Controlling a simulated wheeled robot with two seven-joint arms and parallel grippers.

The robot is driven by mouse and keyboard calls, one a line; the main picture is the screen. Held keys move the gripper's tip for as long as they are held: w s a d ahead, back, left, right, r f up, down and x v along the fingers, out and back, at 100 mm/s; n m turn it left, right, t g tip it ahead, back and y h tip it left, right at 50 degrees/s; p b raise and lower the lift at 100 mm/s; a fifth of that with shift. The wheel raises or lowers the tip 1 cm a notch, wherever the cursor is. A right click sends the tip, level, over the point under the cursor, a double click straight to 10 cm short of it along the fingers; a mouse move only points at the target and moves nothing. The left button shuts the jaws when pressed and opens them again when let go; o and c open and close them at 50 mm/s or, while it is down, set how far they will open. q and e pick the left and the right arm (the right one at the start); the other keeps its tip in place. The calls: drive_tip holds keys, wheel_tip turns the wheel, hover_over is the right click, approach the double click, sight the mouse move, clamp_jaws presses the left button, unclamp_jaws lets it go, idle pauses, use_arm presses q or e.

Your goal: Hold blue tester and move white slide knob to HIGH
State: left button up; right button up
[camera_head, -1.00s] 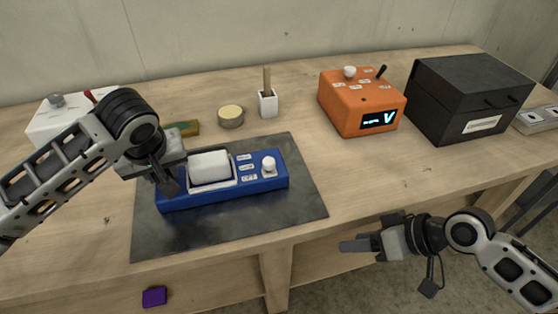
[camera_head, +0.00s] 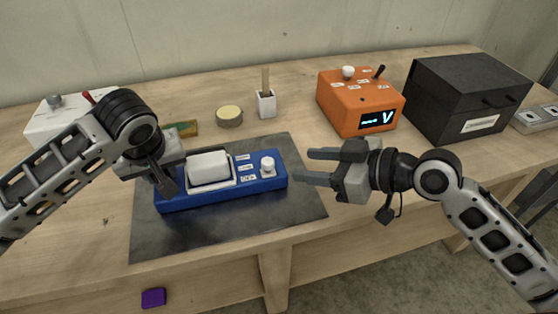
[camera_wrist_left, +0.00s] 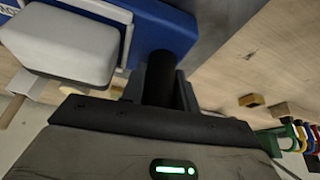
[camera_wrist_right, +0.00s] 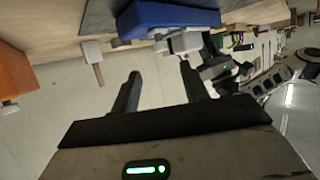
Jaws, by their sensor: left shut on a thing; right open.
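The blue tester (camera_head: 215,195) lies on a dark mat, with a large white block on its top and a white slide knob (camera_head: 268,165) near its right end. Small labels sit beside the knob; I cannot read them. My left gripper (camera_head: 168,178) is shut on the tester's left end, and the blue body also shows in the left wrist view (camera_wrist_left: 165,30). My right gripper (camera_head: 317,167) is open and empty, just right of the tester, its fingers pointing left toward the knob. In the right wrist view the tester (camera_wrist_right: 165,17) is beyond the open fingers.
The dark mat (camera_head: 240,223) lies on a wooden bench. Behind are a round tin (camera_head: 229,117), a white brush holder (camera_head: 266,105), an orange meter (camera_head: 350,112) and a black box (camera_head: 462,95). A purple object (camera_head: 153,298) lies below the bench front.

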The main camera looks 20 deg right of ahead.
sight(271, 162)
drive_tip(key=x, duration=0.7)
drive_tip(key=shift+w+a+f, duration=0.2)
drive_tip(key=shift+w+a, duration=0.05)
